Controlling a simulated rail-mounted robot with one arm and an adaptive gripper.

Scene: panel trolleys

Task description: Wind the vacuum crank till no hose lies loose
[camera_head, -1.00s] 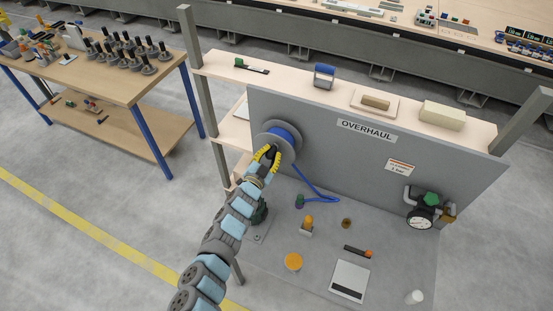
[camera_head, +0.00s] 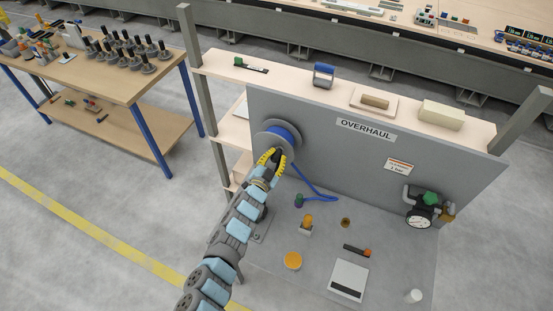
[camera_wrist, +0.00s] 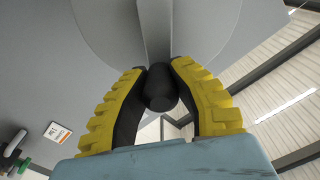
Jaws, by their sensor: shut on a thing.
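The hose reel (camera_head: 279,136) is a grey disc with blue hose wound on it, mounted on the upright grey panel. Blue hose (camera_head: 314,189) hangs from the reel and runs down and right onto the bench top, back to a dark fitting (camera_head: 299,201). My gripper (camera_head: 271,158) is at the lower front of the reel. In the wrist view my gripper (camera_wrist: 160,92) has its yellow-padded fingers shut on the black crank knob (camera_wrist: 160,88), and a grey crank arm (camera_wrist: 155,28) crosses the disc behind it. The fingers hide part of the reel in the head view.
The panel carries an OVERHAUL sign (camera_head: 366,130), a small label (camera_head: 399,167) and a gauge with green knob (camera_head: 420,218) at right. An orange-topped piece (camera_head: 306,224), an orange disc (camera_head: 292,261) and a white-grey plate (camera_head: 348,280) lie on the bench.

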